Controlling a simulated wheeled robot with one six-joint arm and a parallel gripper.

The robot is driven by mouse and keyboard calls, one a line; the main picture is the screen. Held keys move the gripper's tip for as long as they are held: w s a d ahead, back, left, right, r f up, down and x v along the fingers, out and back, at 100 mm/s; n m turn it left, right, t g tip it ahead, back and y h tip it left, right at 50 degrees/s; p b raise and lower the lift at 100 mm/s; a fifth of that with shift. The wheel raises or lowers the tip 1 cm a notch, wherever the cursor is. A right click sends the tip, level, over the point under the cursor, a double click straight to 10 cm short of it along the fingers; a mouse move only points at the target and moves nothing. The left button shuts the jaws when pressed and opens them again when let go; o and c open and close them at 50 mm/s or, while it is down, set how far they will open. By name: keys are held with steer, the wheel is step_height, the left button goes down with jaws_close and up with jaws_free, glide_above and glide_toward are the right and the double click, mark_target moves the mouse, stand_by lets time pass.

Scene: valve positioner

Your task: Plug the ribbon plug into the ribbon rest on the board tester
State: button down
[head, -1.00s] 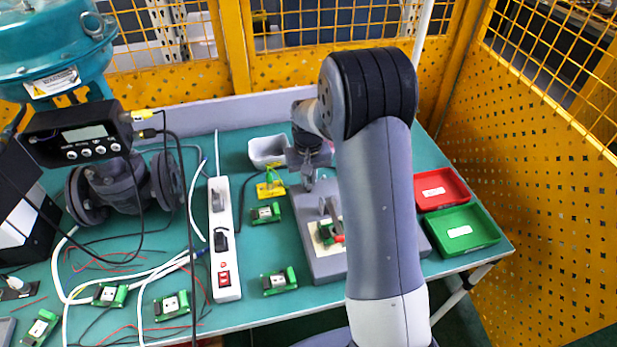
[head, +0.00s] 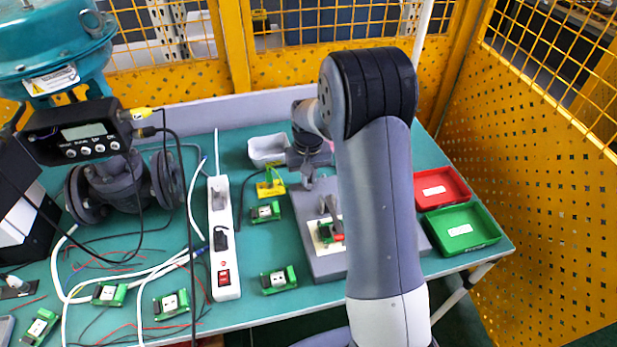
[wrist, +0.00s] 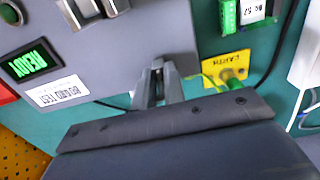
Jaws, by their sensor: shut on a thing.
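The board tester (head: 318,266) is a grey box on the bench. It also shows at the upper left of the wrist view (wrist: 135,45), with a lit READY display (wrist: 25,62) and a white label (wrist: 68,91). My gripper (head: 307,183) is at the tester's back edge in the head view. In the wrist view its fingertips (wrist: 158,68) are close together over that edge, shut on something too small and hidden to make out. I cannot pick out the ribbon plug or the ribbon rest by sight.
A yellow EARTH piece (wrist: 230,67) with a green-yellow wire lies beside the gripper. Small green boards (head: 265,212) lie around the power strip (head: 222,270). Red (head: 468,184) and green (head: 488,215) trays stand at right. A grey bin (head: 268,149) is behind.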

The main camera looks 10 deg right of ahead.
steer(key=shift+f, duration=0.1)
steer(key=c, duration=1.1)
jaws_free()
steer(key=shift+r+p, duration=2.45)
steer(key=shift+r, duration=1.1)
steer(key=shift+f+b, duration=2.45)
steer(key=shift+f, duration=1.15)
steer(key=shift+r, duration=0.1)
